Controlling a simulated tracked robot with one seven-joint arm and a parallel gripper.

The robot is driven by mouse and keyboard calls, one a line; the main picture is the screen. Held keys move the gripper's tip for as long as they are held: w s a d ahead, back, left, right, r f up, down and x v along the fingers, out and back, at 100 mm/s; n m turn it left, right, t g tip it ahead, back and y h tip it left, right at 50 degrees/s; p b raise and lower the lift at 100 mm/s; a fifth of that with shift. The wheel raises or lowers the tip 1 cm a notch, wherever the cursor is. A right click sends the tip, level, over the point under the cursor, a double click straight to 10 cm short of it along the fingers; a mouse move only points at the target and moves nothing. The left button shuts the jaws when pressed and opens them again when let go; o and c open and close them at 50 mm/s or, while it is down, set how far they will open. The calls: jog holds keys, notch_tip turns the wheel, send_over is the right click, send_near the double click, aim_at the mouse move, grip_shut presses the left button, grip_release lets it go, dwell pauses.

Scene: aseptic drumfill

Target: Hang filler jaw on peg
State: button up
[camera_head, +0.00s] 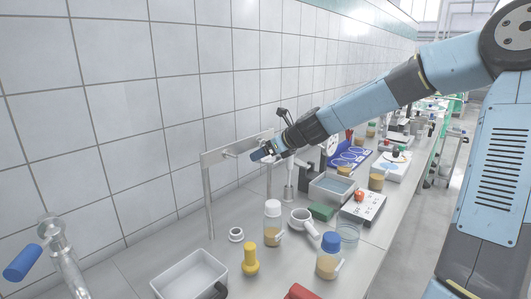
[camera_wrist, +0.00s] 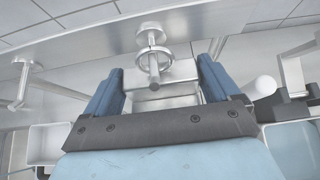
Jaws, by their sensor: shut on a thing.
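My gripper (camera_wrist: 160,80) has its two blue fingers shut on the metal filler jaw (camera_wrist: 181,72), a pale block with a ring at its far end. In the wrist view the ring appears around the shaft of a peg (camera_wrist: 154,78), whose rounded tip points toward me. I cannot tell whether ring and peg touch. In the head view my gripper (camera_head: 266,152) is at the rail (camera_head: 222,152) of a metal stand, and the jaw is too small to make out.
A second, empty peg (camera_wrist: 22,82) is on the rail's left. The tiled wall (camera_head: 150,120) is close behind.

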jog(key=o, duration=1)
jog(key=shift+d, duration=0.15)
jog(key=shift+v, duration=6.75)
